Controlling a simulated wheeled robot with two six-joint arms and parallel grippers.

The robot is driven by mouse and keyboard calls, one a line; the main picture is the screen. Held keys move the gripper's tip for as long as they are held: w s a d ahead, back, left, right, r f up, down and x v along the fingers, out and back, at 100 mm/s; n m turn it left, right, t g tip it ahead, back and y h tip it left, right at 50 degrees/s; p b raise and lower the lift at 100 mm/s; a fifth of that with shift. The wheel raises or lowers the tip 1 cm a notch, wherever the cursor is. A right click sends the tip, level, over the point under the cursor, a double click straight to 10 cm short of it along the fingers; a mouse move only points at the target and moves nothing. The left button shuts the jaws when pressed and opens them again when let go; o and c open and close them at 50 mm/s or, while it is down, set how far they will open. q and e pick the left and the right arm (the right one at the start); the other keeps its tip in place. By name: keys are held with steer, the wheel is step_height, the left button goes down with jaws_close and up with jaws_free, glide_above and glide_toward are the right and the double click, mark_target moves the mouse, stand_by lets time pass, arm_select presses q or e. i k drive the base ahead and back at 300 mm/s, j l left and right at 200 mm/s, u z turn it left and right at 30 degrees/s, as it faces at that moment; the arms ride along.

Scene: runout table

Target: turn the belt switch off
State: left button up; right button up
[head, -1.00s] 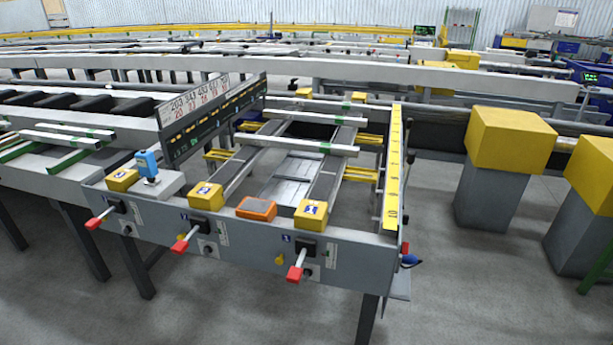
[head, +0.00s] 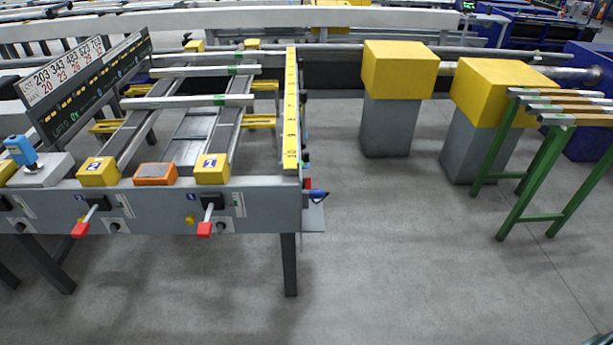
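The front panel (head: 150,212) of the runout table is at the left in the head view. Two red-handled levers, the left one (head: 81,229) and the right one (head: 205,229), stick out from black boxes on it. Below and beside the boxes are a round dark knob in a pale plate (head: 113,226), a second such knob (head: 222,226) and a small yellow knob (head: 189,218). A blue-handled item (head: 318,195) hangs at the panel's right end. I cannot tell which of these is the belt switch or its position.
Yellow blocks, an orange box (head: 155,174) and a blue device (head: 21,151) sit along the table's top edge. Yellow-topped grey pedestals (head: 400,70) stand at the back. A green-legged rack (head: 545,165) is at the right. The floor (head: 400,250) between is clear.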

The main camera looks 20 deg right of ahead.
mark_target(306, 182)
steer(key=k+l, duration=0.1)
steer(key=l, duration=0.2)
steer(key=k+l, duration=0.1)
steer(key=l, duration=0.25)
steer(key=k+l, duration=0.1)
steer(key=l, duration=0.2)
steer(key=k+l, duration=0.1)
steer(key=l, duration=0.25)
